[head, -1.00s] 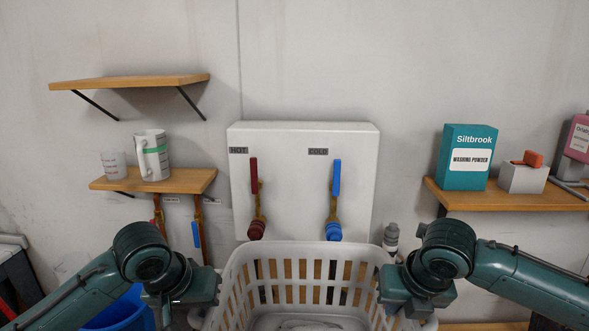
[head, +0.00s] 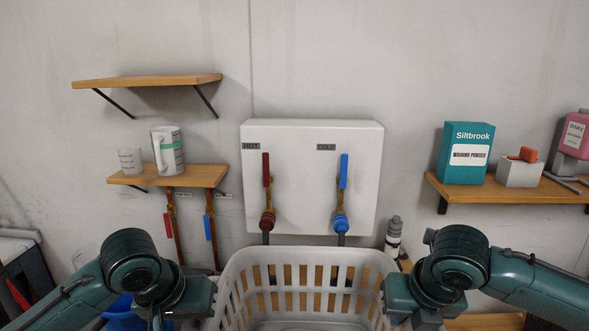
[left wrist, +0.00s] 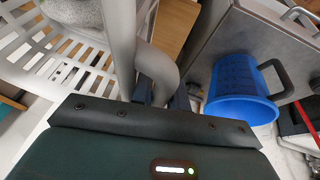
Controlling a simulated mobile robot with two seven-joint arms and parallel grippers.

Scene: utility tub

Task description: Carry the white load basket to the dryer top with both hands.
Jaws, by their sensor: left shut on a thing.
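The white load basket (head: 308,256) is at the bottom middle of the head view, between my two arms, with its lower part cut off. In the left wrist view its slatted wall and rim (left wrist: 120,40) fill the upper left, and a grey cloth-like load (left wrist: 75,14) shows inside. My left gripper (head: 212,300) is at the basket's left side. In the left wrist view its fingers (left wrist: 162,97) are shut on the basket's handle. My right gripper (head: 388,300) is at the basket's right side; its fingers are hidden. I cannot make out the dryer top.
A blue bucket (left wrist: 240,92) stands below my left arm. A wall box with red and blue taps (head: 312,200) is behind the basket. A shelf with cups (head: 195,177) is at left, and a shelf with washing powder (head: 530,192) at right. A bottle (head: 393,236) stands behind the basket's right corner.

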